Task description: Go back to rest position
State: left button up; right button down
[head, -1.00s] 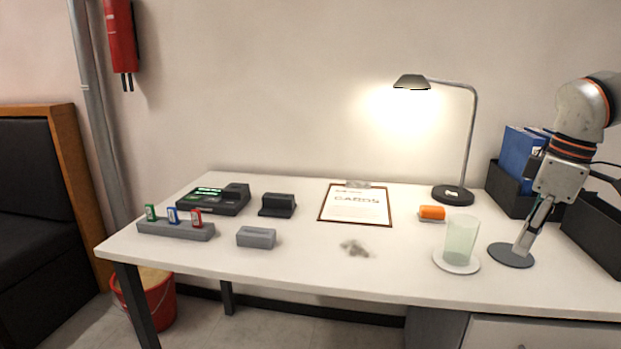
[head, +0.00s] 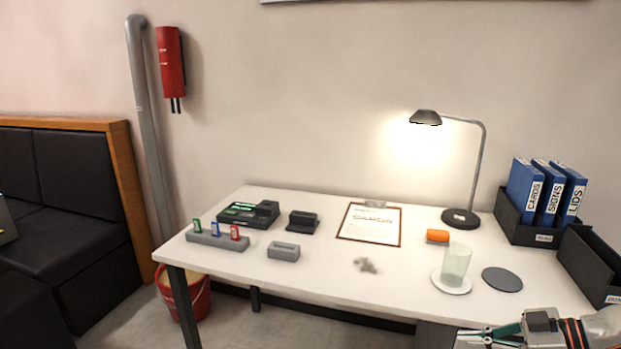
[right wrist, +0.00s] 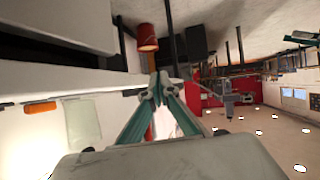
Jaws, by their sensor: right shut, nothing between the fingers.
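My right gripper (head: 462,337) is low at the bottom right of the head view, in front of the desk's front edge. It is shut and empty. In the right wrist view its fingers (right wrist: 157,92) meet at the tips, with nothing between them. A dark grey disc (head: 502,279) lies flat on the white desk (head: 320,275), apart from the gripper. Left of the disc, a pale green glass (head: 456,262) stands on a white round coaster (head: 452,287). My left gripper is in neither view.
An open black box (head: 592,265) and a black holder with blue binders (head: 548,195) stand at the desk's right end. A red bucket (head: 195,300) is below.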

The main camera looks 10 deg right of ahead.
pick_arm(q)
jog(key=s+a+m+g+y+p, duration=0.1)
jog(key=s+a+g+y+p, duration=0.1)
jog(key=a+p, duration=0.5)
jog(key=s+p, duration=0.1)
jog(key=p, duration=0.4)
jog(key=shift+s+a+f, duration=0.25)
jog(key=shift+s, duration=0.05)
pick_arm(e)
jog(key=s+a+f+m+h, duration=0.2)
jog(key=s+a+f, duration=0.2)
jog(key=s+a, duration=0.3)
jog(key=s+a+f+m+t+h, duration=0.1)
jog(key=s+a+f, duration=0.3)
jog(key=s+a, duration=0.4)
jog(key=s+a+f+m+t+h, duration=0.1)
jog(key=s+a+f+m+h, duration=0.1)
jog(key=s+a, duration=0.6)
notch_tip(320, 180, down, 2)
jog(key=shift+a+f+m+h, duration=0.2)
jog(key=shift+a+m+h, duration=0.2)
jog(key=shift+h, duration=0.3)
